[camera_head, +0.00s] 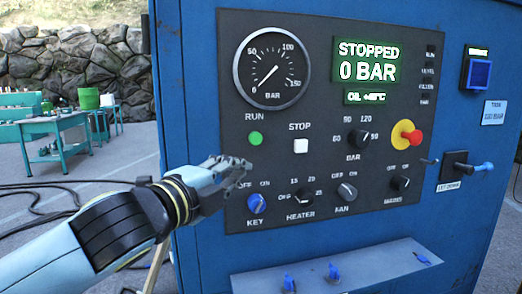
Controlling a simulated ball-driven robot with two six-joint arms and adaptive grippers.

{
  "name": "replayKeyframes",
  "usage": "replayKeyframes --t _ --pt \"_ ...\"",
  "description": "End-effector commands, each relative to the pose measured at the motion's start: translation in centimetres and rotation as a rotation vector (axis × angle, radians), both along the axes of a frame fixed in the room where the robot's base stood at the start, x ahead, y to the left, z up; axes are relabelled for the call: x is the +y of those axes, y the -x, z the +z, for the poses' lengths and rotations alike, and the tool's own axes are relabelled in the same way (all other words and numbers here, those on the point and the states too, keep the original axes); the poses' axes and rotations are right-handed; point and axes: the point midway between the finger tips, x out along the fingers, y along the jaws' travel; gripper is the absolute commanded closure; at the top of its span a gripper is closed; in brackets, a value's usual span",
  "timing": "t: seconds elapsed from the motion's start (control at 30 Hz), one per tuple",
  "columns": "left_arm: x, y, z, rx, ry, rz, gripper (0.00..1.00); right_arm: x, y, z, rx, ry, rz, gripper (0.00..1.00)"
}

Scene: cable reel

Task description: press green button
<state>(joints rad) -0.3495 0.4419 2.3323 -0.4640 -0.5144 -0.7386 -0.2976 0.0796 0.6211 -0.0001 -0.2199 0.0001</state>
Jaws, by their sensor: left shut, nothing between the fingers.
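The round green button (255,138) sits on the dark control panel (330,220) below the word RUN and the pressure gauge (271,72). My left arm comes in from the left, and its gripper (243,168) is shut and empty. In the picture the fingertips are just below the green button, with a small gap between them. The depth between gripper and panel is hard to judge. The display (367,60) reads STOPPED and 0 BAR. My right gripper is not in view.
A white STOP button (301,146) is right of the green one. A blue KEY knob (257,203), HEATER knob (304,197) and FAN knob (347,192) lie below. A red knob on a yellow base (408,134) is at right. A shelf (340,268) juts out under the panel.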

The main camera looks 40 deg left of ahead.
Motion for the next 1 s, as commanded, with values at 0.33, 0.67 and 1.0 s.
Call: replayKeyframes --t 0.33,0.67,1.0 --pt "0.2 -2.1 0.2 -0.002 0.005 0.003 1.00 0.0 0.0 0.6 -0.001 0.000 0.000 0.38" --pt "0.7 -9.1 0.3 -0.002 0.005 0.002 1.00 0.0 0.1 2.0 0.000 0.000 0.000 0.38" --pt "3.5 -12.3 0.0 0.000 0.000 0.000 1.00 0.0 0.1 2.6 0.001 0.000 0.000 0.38"
